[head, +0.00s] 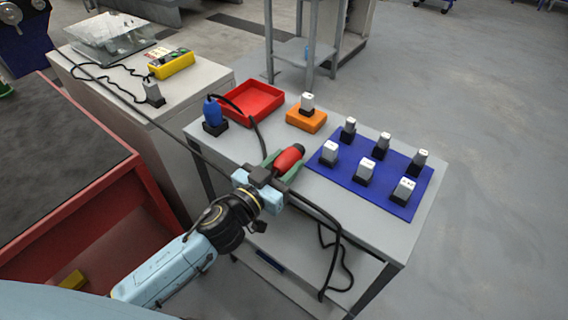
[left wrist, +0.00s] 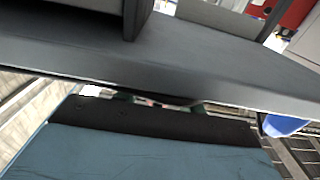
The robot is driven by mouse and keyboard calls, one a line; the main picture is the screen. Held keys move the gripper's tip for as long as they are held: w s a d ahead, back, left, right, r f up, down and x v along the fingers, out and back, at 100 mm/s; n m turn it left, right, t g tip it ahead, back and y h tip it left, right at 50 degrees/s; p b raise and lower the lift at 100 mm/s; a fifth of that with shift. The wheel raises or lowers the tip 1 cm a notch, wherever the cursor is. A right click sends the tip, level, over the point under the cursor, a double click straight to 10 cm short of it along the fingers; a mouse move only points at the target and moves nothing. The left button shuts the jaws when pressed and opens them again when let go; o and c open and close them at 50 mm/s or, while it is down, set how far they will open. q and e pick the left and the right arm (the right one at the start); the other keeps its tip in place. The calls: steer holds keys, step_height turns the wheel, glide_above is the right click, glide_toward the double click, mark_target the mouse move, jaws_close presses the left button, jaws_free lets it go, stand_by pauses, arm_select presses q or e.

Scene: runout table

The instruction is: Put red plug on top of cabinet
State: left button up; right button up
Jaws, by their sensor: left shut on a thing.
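The red plug (head: 291,156) with a dark end is between the green fingers of my left gripper (head: 282,163), which is shut on it. Plug and gripper are over the front middle of the grey table (head: 268,113). A black cable runs from near the gripper and hangs over the table's front edge. The cabinet (head: 205,76) is the pale unit to the left of the table. My right gripper is not in view.
On the cabinet are a yellow device (head: 172,64), a grey plug (head: 154,94) and a clear box (head: 108,36). On the table are a blue plug (head: 213,112), red tray (head: 252,98), orange block (head: 306,119) and blue mat (head: 375,195) with several white-grey plugs. The cabinet's front top is clear.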

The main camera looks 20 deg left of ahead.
arm_select(q)
steer(key=o, duration=1.3)
steer(key=shift+f, duration=0.1)
